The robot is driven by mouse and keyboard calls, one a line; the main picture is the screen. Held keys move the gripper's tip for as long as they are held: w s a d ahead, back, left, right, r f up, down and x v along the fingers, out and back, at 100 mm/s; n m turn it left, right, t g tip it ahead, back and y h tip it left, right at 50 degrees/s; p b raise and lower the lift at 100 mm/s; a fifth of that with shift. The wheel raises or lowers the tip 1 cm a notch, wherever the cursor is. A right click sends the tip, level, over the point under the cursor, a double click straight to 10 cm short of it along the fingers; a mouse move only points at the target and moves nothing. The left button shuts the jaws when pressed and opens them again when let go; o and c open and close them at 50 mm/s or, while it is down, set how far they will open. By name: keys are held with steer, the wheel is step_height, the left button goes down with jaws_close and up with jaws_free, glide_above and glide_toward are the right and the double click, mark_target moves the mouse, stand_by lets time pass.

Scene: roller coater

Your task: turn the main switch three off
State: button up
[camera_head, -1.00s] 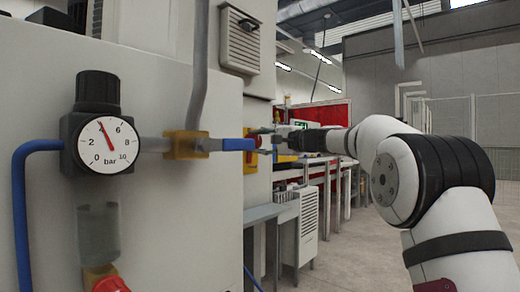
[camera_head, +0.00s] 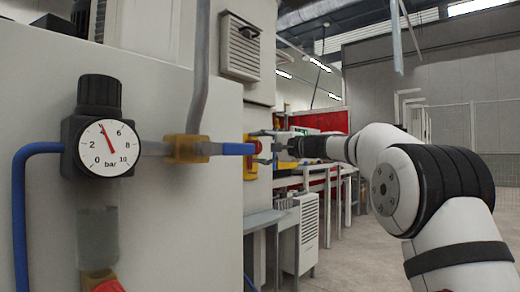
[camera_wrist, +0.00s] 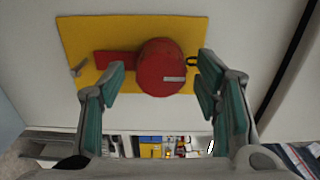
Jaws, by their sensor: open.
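The main switch is a red round knob (camera_wrist: 160,67) with a red bar to its left, on a yellow plate (camera_wrist: 75,35) in the wrist view. A small pale mark shows on the knob. My gripper (camera_wrist: 163,75) is open, with one green-padded finger to the left of the knob and one to the right. The fingers look apart from the knob; the depth between them is hard to judge. In the head view the switch's yellow plate (camera_head: 250,168) shows small on the cabinet's side, with my gripper (camera_head: 264,146) in front of it.
A vent box (camera_head: 240,47) is above. A bench (camera_head: 270,215) stands below the switch; open floor lies at right.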

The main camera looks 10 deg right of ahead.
steer(key=v, duration=1.2)
stand_by(0.3)
